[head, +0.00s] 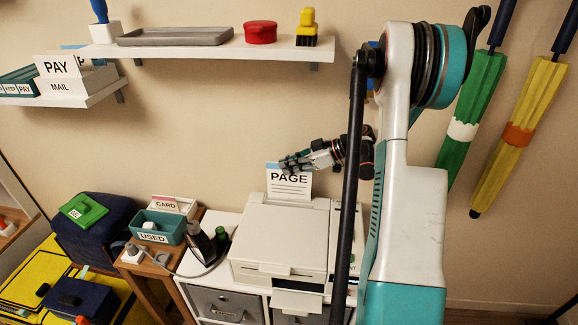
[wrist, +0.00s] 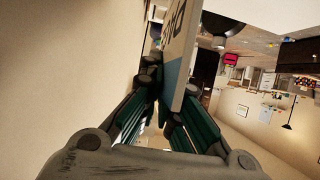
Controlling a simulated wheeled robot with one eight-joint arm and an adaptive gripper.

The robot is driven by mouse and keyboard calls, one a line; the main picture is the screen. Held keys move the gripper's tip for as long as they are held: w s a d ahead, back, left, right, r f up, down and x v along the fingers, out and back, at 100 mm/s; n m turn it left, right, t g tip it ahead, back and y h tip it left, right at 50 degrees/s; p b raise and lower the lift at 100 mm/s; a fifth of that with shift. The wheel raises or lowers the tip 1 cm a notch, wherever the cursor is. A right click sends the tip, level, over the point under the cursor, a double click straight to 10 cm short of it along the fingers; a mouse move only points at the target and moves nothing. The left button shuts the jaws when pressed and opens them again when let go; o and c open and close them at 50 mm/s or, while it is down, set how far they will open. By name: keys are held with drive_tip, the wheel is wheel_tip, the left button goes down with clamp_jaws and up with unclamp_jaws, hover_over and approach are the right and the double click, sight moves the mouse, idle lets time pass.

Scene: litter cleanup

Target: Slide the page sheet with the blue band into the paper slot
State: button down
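The white page sheet (head: 290,191), printed PAGE, stands upright at the back edge of the white printer (head: 260,233). Its blue band shows at the top left, partly covered by my gripper (head: 287,165). In the wrist view my gripper (wrist: 164,98) is shut on the sheet (wrist: 180,48), with the light blue band (wrist: 171,76) at the fingers. The sheet's lower edge meets the printer's back edge in the head view. I cannot tell whether it is inside a slot or behind the printer; no slot opening shows clearly.
A shelf above holds a grey tray (head: 175,37), a red tub (head: 260,32) and a yellow-and-black brush (head: 306,28). Green and yellow umbrellas (head: 474,110) hang at right.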

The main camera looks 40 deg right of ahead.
drive_tip(key=shift+f, duration=0.3)
drive_tip(key=shift+f+b, duration=0.35)
drive_tip(key=shift+b, duration=0.05)
drive_tip(key=shift+f+b, duration=0.6)
drive_tip(key=shift+f, duration=1.3)
drive_tip(key=c, duration=1.7)
unclamp_jaws()
